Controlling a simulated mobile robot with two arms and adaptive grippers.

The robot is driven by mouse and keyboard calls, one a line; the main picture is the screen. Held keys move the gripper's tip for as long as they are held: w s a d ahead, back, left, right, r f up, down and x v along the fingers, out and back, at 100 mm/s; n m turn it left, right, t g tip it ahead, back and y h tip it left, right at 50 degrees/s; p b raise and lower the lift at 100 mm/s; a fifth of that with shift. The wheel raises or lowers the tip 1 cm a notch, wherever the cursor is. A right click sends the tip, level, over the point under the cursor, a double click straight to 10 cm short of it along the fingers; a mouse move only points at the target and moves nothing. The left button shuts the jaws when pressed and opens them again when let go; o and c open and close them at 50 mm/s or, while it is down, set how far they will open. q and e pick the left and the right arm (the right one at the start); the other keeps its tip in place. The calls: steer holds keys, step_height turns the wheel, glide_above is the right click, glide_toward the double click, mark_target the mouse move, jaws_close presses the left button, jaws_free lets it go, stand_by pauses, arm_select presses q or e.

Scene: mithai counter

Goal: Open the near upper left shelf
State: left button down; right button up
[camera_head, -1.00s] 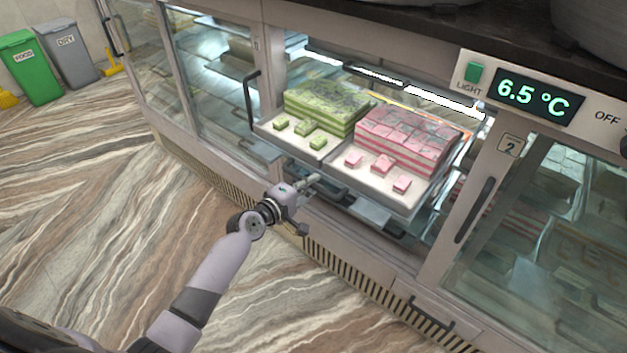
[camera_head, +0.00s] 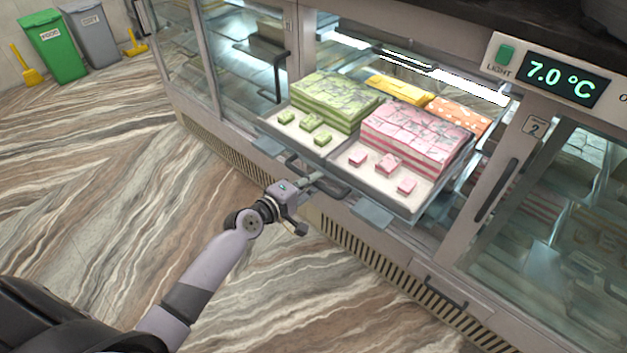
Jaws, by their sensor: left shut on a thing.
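The upper shelf (camera_head: 385,192) is slid part way out of the chilled display case. It bears green layered sweets (camera_head: 335,98) on its left and pink layered sweets (camera_head: 415,138) on its right, with small loose pieces in front. A dark handle (camera_head: 333,191) runs along its front edge. My left gripper (camera_head: 312,180) is at this handle and shut on it, at the shelf's front. The fingertips are small in the picture. My right gripper is not in view.
Yellow sweets (camera_head: 398,90) and orange sweets (camera_head: 460,115) lie farther back. A glass door with a dark handle (camera_head: 497,190) stands to the right, below a display reading 7.0 °C (camera_head: 562,80). Green (camera_head: 55,48) and grey (camera_head: 92,35) bins stand far left. The marbled floor in front is clear.

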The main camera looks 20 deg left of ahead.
arm_select(q)
steer(key=c, duration=1.6)
jaws_free()
steer(key=v, duration=1.2)
steer(key=shift+f, duration=0.15)
